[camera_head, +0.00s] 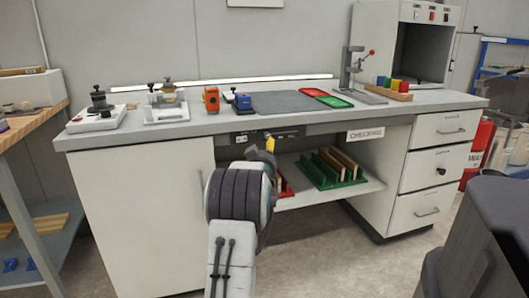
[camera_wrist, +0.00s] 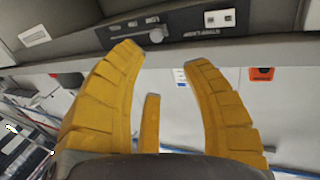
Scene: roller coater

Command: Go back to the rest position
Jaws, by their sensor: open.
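My gripper shows in the wrist view (camera_wrist: 165,62) as yellow ribbed fingers spread apart with nothing between them. In the head view only a yellow fingertip of my gripper (camera_head: 270,144) shows past my dark rounded arm joint, in front of the bench's front edge. The rest of the gripper is hidden behind my arm. In the wrist view the fingers point at the dark control panel (camera_wrist: 180,30) under the benchtop, apart from it as far as I can tell.
The grey workbench (camera_head: 225,122) carries a grey mat (camera_head: 285,103), red and green trays (camera_head: 328,99), an orange device (camera_head: 211,98) and a stand (camera_head: 353,70). Below, a shelf holds green racks (camera_head: 332,168). Drawers (camera_head: 438,165) stand right. Floor is clear in front.

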